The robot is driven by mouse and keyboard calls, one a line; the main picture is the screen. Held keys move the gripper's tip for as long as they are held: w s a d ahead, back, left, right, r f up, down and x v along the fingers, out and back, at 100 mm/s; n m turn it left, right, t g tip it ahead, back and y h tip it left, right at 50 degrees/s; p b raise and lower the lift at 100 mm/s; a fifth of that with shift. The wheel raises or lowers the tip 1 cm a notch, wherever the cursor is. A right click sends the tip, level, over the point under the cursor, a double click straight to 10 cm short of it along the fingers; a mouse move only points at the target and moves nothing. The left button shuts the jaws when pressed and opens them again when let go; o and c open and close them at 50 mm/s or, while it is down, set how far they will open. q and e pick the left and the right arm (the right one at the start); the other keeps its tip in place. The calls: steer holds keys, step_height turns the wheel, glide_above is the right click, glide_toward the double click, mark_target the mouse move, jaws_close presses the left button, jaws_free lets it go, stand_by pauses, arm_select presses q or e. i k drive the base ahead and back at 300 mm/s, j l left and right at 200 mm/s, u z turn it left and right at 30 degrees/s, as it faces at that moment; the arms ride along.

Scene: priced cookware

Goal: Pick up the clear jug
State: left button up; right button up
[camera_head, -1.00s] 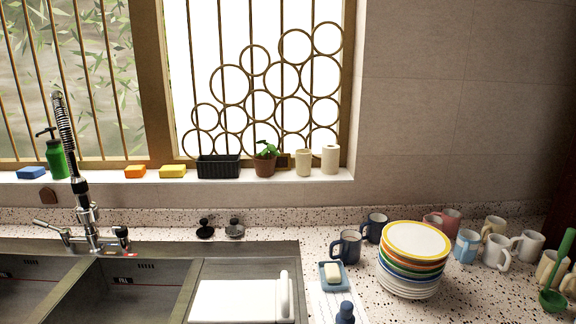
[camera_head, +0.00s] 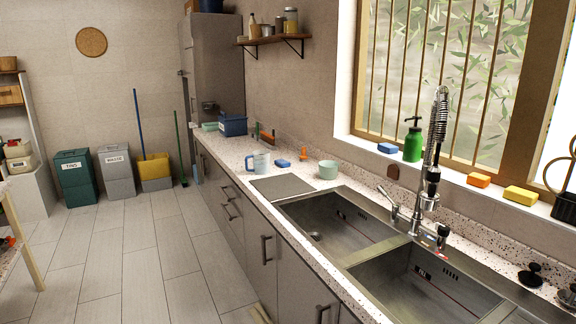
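A jug with a handle on its left side (camera_head: 262,162) stands upright on the speckled counter, left of the sinks. It looks pale blue and see-through, and is likely the clear jug. It stands just behind a grey flat board (camera_head: 284,188). Neither of my grippers is in view, and nothing touches the jug.
A blue sponge (camera_head: 282,163), an orange item (camera_head: 305,155) and a pale green bowl (camera_head: 328,169) stand near the jug. A blue crate (camera_head: 233,124) is farther back. The tall tap (camera_head: 432,170) rises behind the sinks. The tiled floor (camera_head: 150,250) left of the counter is mostly clear.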

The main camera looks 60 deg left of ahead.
mark_target(261, 158)
steer(key=u, duration=2.25)
steer(key=z, duration=0.2)
